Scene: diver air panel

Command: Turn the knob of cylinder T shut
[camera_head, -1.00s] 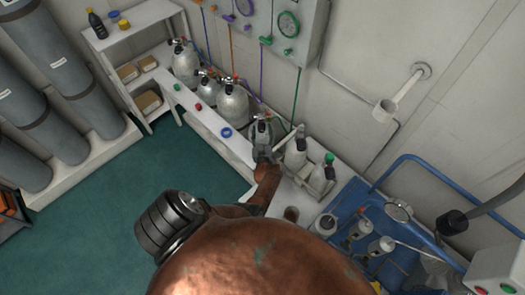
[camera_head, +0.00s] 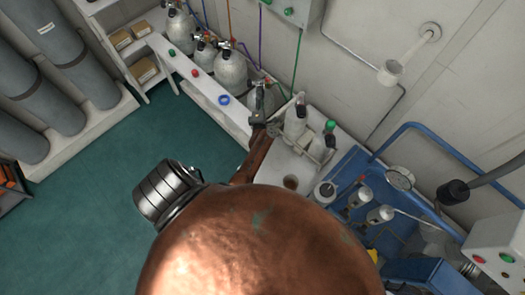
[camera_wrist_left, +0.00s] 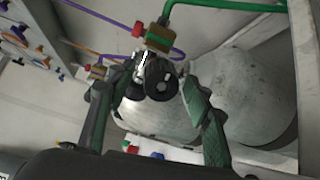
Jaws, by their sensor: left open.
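My left gripper (camera_head: 261,114) is at a grey-white cylinder (camera_head: 267,97) on the white bench and partly covers it. In the left wrist view, the open fingers of the left gripper (camera_wrist_left: 158,82) stand on either side of a black round knob (camera_wrist_left: 160,80) on the cylinder's valve. I cannot tell whether they touch it. The cylinder body (camera_wrist_left: 155,118) shows below the knob. A brass fitting with a red cap (camera_wrist_left: 138,29) and a green hose (camera_wrist_left: 215,5) sits beyond it. No letter T is readable, so I cannot confirm which cylinder this is. My right gripper is not in view.
Another cylinder (camera_wrist_left: 250,95) stands close to the right finger. A blue frame (camera_head: 430,135) with gauges is at the right. Green floor (camera_head: 110,200) is clear.

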